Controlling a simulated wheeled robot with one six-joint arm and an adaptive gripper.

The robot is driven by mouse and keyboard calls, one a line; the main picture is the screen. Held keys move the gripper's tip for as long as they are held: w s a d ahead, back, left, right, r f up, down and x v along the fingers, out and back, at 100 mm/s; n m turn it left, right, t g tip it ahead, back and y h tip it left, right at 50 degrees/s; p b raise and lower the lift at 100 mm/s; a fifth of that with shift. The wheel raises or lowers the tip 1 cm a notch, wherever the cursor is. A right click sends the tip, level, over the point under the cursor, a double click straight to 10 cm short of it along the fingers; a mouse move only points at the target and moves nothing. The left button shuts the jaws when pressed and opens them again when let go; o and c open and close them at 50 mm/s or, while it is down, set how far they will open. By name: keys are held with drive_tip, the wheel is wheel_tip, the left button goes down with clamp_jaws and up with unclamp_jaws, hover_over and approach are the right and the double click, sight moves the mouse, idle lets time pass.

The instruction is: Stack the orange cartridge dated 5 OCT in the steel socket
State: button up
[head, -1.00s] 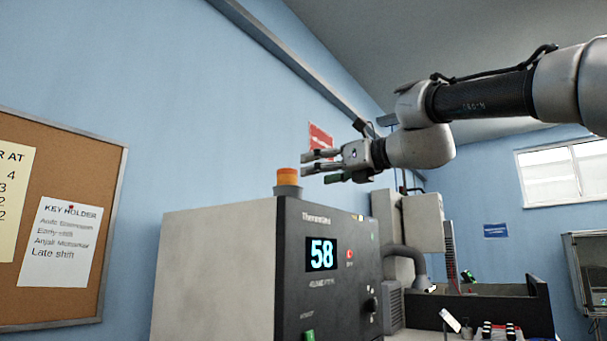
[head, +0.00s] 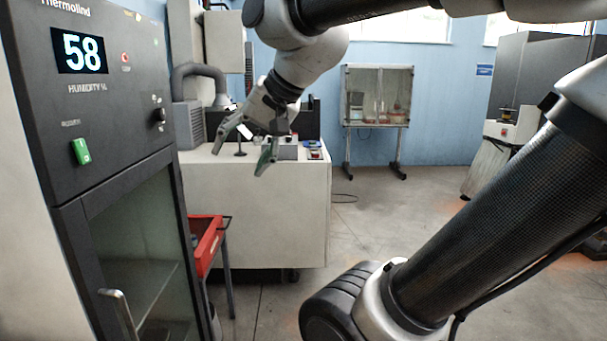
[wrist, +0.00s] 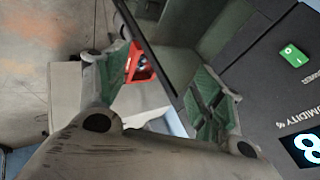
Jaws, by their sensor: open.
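My gripper (head: 244,154) is open and empty in the head view, pointing down in front of a pale bench. Its two green-padded fingers also show apart in the wrist view (wrist: 166,78), with nothing between them in grasp. I cannot make out an orange cartridge or a 5 OCT date in either current view. I cannot identify the steel socket. Small items (head: 312,150) lie on the bench top beyond my gripper, too small to tell apart, and my gripper hides part of that top.
A dark humidity cabinet (head: 120,120) reading 58 stands close on the left, with a glass door and handle. A red bin (head: 207,243) on a trolley sits between it and the pale bench (head: 300,215). A glass-fronted cabinet (head: 377,95) stands behind. Open floor lies right of the bench.

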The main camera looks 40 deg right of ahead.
drive_tip(key=s+d+f+n+g+h, duration=0.2)
drive_tip(key=s+d+f+n+h, duration=0.1)
drive_tip(key=s+d+f+n, duration=0.4)
wheel_tip(320, 180, down, 4)
drive_tip(key=shift+s+r+g, duration=0.15)
drive_tip(key=shift+s+g, duration=0.25)
drive_tip(key=shift+s, duration=0.85)
